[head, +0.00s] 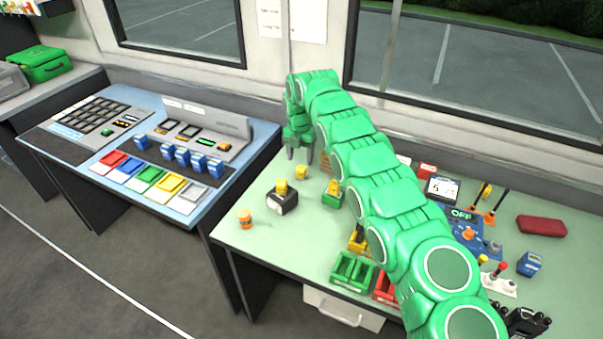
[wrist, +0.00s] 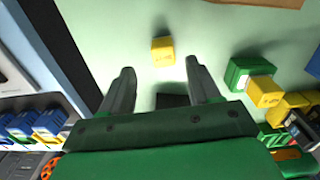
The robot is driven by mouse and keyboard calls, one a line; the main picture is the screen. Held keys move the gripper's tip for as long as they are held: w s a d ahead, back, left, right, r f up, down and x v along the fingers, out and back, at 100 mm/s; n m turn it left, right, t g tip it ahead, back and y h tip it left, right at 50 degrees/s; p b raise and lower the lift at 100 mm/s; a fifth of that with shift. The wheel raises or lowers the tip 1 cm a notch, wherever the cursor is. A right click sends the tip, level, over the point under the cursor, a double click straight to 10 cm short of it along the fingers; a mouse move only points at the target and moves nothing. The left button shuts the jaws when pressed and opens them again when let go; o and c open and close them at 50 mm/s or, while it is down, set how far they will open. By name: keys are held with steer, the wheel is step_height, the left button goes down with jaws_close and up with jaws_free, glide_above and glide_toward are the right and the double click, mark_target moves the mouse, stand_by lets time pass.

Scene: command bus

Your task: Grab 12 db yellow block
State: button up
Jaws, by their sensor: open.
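A small yellow block (head: 301,173) sits alone on the pale green tabletop, just below my gripper (head: 299,156). In the wrist view the yellow block (wrist: 162,51) lies a little beyond and between my fingertips (wrist: 160,68), with marking on it too blurred to read. My gripper is open and empty, its fingers pointing down, apart from the block. A second yellow block (head: 334,187) is on a green holder (head: 331,201); in the wrist view this block (wrist: 265,92) is to the right. A third yellow piece (head: 282,187) tops a dark box (head: 282,204). I cannot read which is 12 db.
An orange bottle-like item (head: 245,218) stands near the table's front left. A blue console (head: 467,234) and red case (head: 541,226) are to the right. The window wall stands behind.

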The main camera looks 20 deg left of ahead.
mark_target(302, 166)
steer(key=shift+w+d+f, duration=0.15)
steer(key=shift+w+f, duration=0.05)
steer(key=shift+f, duration=1.35)
steer(key=shift+w+d+f, duration=0.1)
steer(key=shift+w+f, duration=0.05)
steer(key=shift+f, duration=1.35)
steer(key=c, duration=1.1)
steer(key=shift+o, duration=0.2)
steer(key=shift+r, duration=0.1)
